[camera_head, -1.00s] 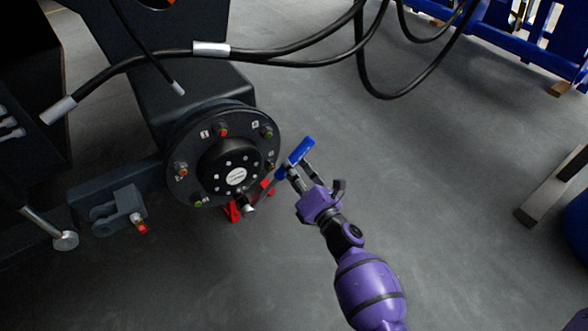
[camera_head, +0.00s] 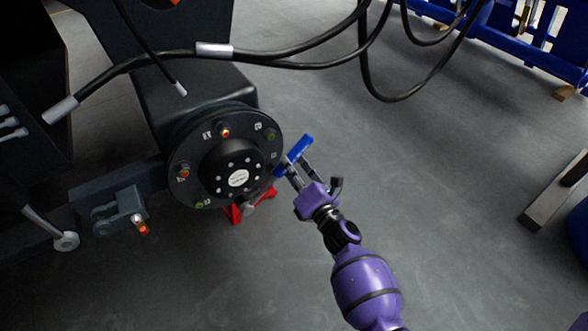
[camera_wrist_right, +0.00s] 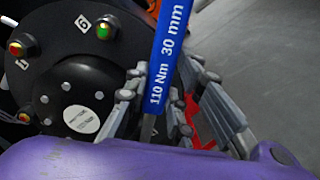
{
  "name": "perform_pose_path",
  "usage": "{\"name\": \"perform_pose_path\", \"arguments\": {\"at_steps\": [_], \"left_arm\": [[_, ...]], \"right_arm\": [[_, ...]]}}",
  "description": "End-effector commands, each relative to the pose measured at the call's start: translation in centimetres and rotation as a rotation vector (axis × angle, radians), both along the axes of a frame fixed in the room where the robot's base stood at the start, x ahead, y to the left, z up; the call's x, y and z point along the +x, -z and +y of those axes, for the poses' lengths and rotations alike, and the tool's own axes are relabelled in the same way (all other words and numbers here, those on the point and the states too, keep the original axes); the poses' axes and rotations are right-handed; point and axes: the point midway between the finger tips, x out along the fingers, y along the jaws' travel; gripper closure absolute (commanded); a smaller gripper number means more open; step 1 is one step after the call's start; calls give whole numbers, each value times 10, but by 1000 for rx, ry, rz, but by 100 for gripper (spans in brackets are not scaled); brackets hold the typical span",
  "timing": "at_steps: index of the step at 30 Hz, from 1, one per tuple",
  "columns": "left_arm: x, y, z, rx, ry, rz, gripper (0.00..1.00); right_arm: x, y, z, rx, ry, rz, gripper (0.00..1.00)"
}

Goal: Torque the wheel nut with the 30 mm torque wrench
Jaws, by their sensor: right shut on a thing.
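The torque wrench (camera_head: 300,148) has a blue handle; in the right wrist view its handle (camera_wrist_right: 167,60) reads "110 Nm 30 mm". My right gripper (camera_head: 291,178) is shut on the wrench, just right of the wheel hub (camera_head: 190,137). The wrench's lower end lies near the hub's lower right rim; whether it sits on a nut I cannot tell. Wheel nuts with red, orange or green centres ring the hub, such as the upper nut (camera_head: 224,132). In the right wrist view a green-centred nut (camera_wrist_right: 104,30) stands beside the number 6. My left gripper is not in view.
Black hoses (camera_head: 290,55) hang across the top, above the hub. A red stand (camera_head: 236,213) is below the hub. A grey bracket (camera_head: 118,212) juts out at lower left. The floor to the right of my arm is mostly clear.

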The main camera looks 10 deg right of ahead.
Motion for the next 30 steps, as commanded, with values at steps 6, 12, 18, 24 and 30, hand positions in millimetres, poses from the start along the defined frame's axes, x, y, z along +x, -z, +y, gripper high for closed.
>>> {"name": "perform_pose_path", "arguments": {"at_steps": [6,12,18,24,30], "left_arm": [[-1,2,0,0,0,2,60],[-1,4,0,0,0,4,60],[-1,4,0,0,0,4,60],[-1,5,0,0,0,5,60],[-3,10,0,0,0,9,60]], "right_arm": [[7,-2,2,2,0,-3,100],[12,-2,4,2,-1,-4,100],[12,-2,4,2,-1,-4,100],[13,0,3,12,-1,-1,100],[15,14,-6,84,0,26,100]]}}
